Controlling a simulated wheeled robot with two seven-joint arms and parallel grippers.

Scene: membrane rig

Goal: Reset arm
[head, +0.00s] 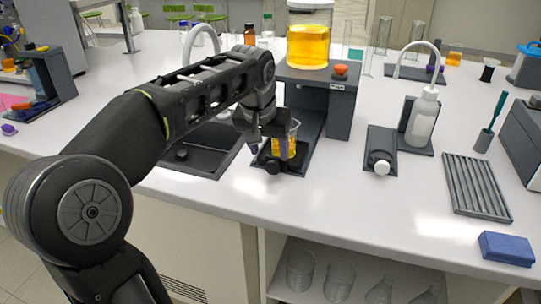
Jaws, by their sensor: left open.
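My left arm comes in from the left and reaches over the white bench. My left gripper (270,146) is open, its fingers pointing down beside a small glass beaker of yellow-orange liquid (292,142). The beaker stands on the dark base (301,163) of the rig, under the overhanging dark stand (338,103). I cannot tell whether the fingers touch the beaker. A large jar of yellow liquid (309,46) sits on top of the stand, with an orange knob (340,70) beside it. My right gripper is not in view.
A dark sink (205,158) lies left of the rig. To the right are a small black device with a white knob (381,160), a white wash bottle (422,117), a grey ribbed rack (476,185) and a blue sponge (507,248).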

